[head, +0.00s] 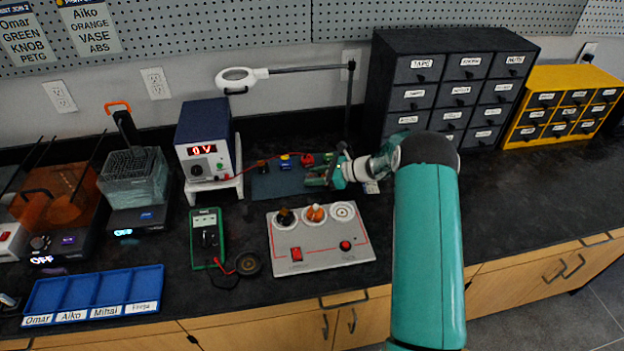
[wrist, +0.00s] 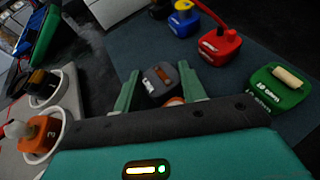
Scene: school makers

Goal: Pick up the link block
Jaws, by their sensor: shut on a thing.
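The small dark grey block (wrist: 158,84) with a white label and a copper-coloured part is between my gripper's fingers in the wrist view. Its label is too blurred to read surely, but it appears to be the link block. My gripper (wrist: 160,76) is shut on it, with a green finger on each side. In the head view my gripper (head: 320,177) is low over the right part of the dark blue mat (head: 262,187), and the held block cannot be made out clearly there. I cannot tell whether the block still touches the mat.
A red block (wrist: 218,46), a blue and yellow block (wrist: 183,20) and a green block (wrist: 280,88) stand close by on the mat. The grey panel (head: 320,251) with round sockets is in front. A power supply (head: 203,145) stands left; dark drawers (head: 450,85) stand behind.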

